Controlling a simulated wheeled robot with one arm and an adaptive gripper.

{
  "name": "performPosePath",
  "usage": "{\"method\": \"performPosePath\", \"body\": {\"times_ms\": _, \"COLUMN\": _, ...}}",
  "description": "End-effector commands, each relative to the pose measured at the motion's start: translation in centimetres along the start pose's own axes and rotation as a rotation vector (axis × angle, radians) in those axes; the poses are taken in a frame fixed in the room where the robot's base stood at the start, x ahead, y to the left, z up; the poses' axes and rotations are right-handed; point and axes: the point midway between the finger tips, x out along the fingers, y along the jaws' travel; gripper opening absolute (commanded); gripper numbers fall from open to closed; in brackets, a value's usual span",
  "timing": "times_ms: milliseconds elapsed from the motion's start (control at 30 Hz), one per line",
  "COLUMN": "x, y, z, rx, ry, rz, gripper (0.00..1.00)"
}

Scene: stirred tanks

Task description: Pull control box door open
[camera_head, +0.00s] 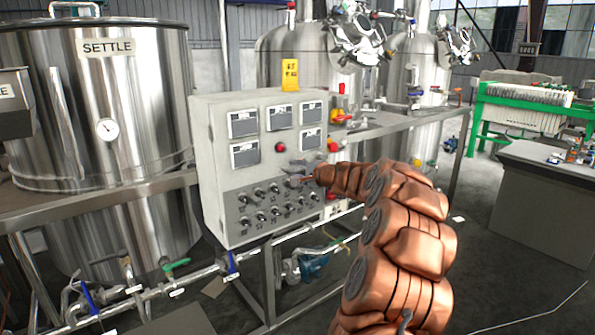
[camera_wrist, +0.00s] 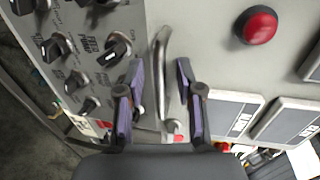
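The control box (camera_head: 222,170) is a grey cabinet. Its front door, with displays and knobs, looks shut. In the wrist view the door's curved metal handle (camera_wrist: 162,50) stands out from the panel, between the black knobs and a red button (camera_wrist: 257,25). My gripper (camera_wrist: 160,75) is open, with one purple-padded finger on each side of the handle. I see gaps between the handle and both fingers, so it is not gripped. In the head view my gripper (camera_head: 300,172) is at the panel's right part, and the handle is hard to make out there.
A steel SETTLE tank (camera_head: 95,100) stands left of the box, and more steel tanks (camera_head: 295,55) stand behind it. Pipes with valves (camera_head: 150,290) run low in front. A grey bench (camera_head: 545,190) is at the right, with open floor (camera_head: 475,255) between.

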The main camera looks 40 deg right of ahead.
Motion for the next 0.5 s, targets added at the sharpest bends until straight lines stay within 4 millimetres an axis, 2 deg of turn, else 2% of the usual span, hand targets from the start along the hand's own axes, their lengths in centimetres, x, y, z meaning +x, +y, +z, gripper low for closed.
{"method": "performPosePath", "body": {"times_ms": 267, "x": 0.06, "y": -0.02, "z": 0.0, "rx": 0.0, "ry": 0.0, "rz": -0.001, "gripper": 0.35}}
{"method": "performPosePath", "body": {"times_ms": 500, "x": 0.05, "y": -0.03, "z": 0.0, "rx": 0.0, "ry": 0.0, "rz": -0.001, "gripper": 0.1}}
